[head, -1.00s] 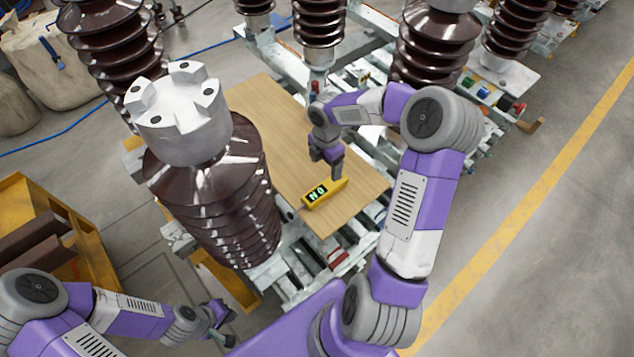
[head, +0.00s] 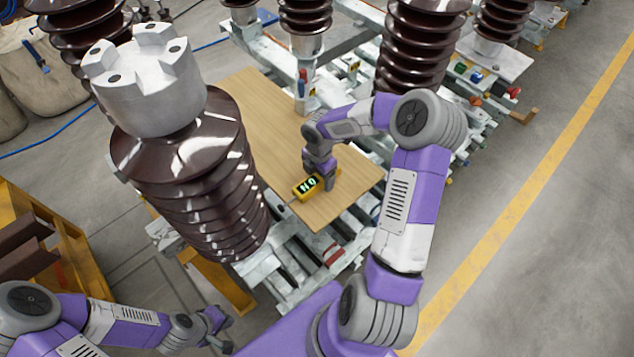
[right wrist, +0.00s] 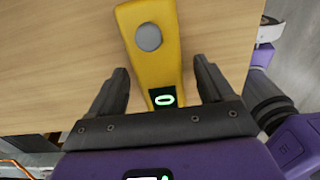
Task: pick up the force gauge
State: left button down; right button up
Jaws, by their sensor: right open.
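The yellow force gauge (head: 308,187) lies on the wooden board (head: 248,95), its dark display with green characters facing up. In the right wrist view the gauge (right wrist: 160,50) shows a round grey button and part of its lit display. My right gripper (head: 326,180) is over the gauge. Its two dark fingers (right wrist: 158,92) stand apart, one on each side of the yellow body, with gaps visible. Part of the gauge is hidden behind the gripper in both views. My left gripper (head: 224,330) hangs low at the bottom left, far from the board; its fingers are too small to read.
A large brown ribbed insulator (head: 195,170) with a grey metal cap stands close left of the board. More insulators (head: 415,45) stand behind it. A red-handled tool (head: 302,85) is at the board's far edge. The board's left part is clear.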

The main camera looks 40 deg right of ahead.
aim_at(316, 175)
jog(key=shift+r, duration=0.1)
grip_shut()
dwell(0.3)
notch_tip(316, 175, up, 12)
jog(key=f+p, duration=0.1)
jog(key=p, duration=0.4)
jog(key=w+a+r+p, duration=0.5)
jog(key=w+r+p, duration=0.1)
jog(key=r+p, duration=0.4)
jog(key=w+a+r+p, duration=0.6)
jog(key=r+p, duration=0.4)
jog(key=p, duration=0.2)
jog(key=shift+w+a+r, duration=0.25)
jog(key=shift+w, duration=0.55)
